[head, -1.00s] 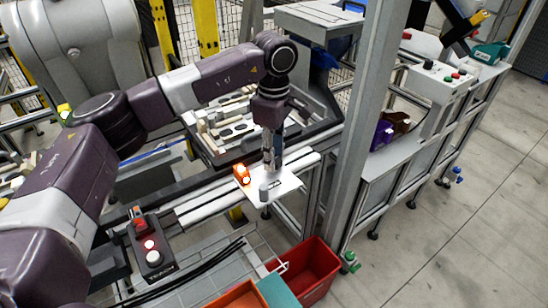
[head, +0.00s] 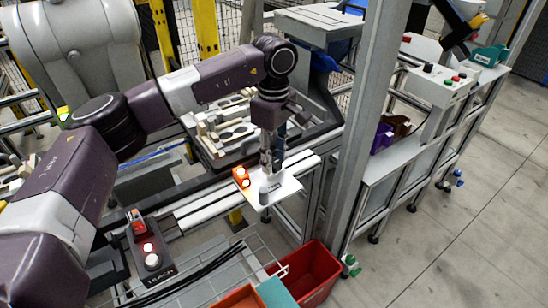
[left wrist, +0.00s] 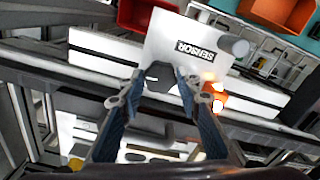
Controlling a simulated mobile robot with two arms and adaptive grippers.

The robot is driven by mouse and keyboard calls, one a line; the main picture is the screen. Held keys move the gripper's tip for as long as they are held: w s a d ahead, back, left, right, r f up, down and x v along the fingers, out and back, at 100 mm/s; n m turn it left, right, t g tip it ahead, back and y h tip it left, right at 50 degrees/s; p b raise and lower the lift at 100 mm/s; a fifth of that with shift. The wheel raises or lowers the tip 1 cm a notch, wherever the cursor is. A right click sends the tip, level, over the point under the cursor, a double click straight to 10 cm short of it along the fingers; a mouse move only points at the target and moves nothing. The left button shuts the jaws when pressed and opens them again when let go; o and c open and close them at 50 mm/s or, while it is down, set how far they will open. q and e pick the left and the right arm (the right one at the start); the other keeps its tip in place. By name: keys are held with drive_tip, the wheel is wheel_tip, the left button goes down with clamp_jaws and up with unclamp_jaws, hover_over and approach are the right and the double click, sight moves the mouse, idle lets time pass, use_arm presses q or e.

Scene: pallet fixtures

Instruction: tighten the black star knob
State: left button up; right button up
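The black star knob (left wrist: 160,75) sits at the edge of a white sensor plate (left wrist: 178,36) in the left wrist view. My left gripper (left wrist: 161,78) points down with its two fingers on either side of the knob. The fingers look apart, with the knob between them; firm contact on both sides does not show. In the head view my left gripper (head: 268,175) is low over the white plate (head: 288,188) and hides the knob. A grey cylinder (left wrist: 236,46) stands on the plate beside the SENSOR label. My right gripper is not in view.
A lit orange lamp (head: 241,176) is close to the gripper's left. A white rail (head: 205,208) runs under the plate. A red bin (head: 315,275) stands in front, and a grey post (head: 361,120) rises to the right. A button box (head: 148,250) is at lower left.

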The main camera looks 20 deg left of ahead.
sight(274, 163)
use_arm(q)
drive_tip(key=o, duration=0.3)
drive_tip(key=shift+r, duration=0.1)
wheel_tip(274, 163, up, 12)
idle(0.4)
drive_tip(key=shift+f, duration=0.2)
